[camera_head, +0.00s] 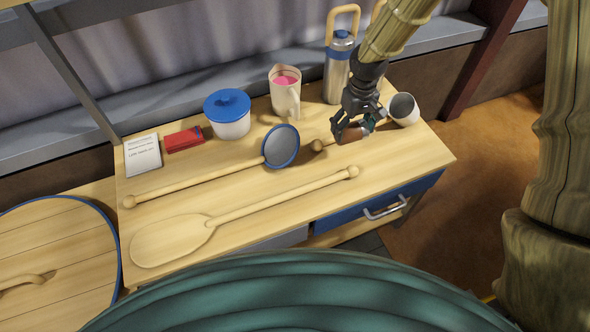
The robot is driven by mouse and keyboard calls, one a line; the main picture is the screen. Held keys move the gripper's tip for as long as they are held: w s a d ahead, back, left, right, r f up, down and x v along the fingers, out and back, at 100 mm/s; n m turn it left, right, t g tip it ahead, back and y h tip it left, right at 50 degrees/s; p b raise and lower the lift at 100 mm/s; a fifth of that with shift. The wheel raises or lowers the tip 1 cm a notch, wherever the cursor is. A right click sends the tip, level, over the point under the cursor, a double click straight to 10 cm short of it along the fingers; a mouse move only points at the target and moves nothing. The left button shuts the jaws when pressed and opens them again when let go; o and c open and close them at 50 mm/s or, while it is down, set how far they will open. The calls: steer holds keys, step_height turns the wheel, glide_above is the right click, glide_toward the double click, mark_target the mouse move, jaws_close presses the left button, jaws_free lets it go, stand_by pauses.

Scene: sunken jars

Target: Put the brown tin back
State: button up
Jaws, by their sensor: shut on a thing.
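A metal flask (338,70), a jug with pink contents (285,92) and a blue-lidded pot (229,115) stand behind. A ladle (281,146) and a wooden paddle (172,238) lie in front. The table (330,192) is bare at front right.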

steer(key=shift+f+p, duration=0.3)
steer(key=shift+f, duration=4.7)
steer(key=shift+f, duration=0.15)
steer(key=o, duration=1.1)
steer(key=shift+c, duration=0.2)
step_height(320, 180, up, 12)
steer(key=shift+s+r+b, duration=0.1)
steer(key=shift+r+b, duration=0.05)
steer(key=shift+b, duration=0.25)
steer(key=shift+s, duration=0.1)
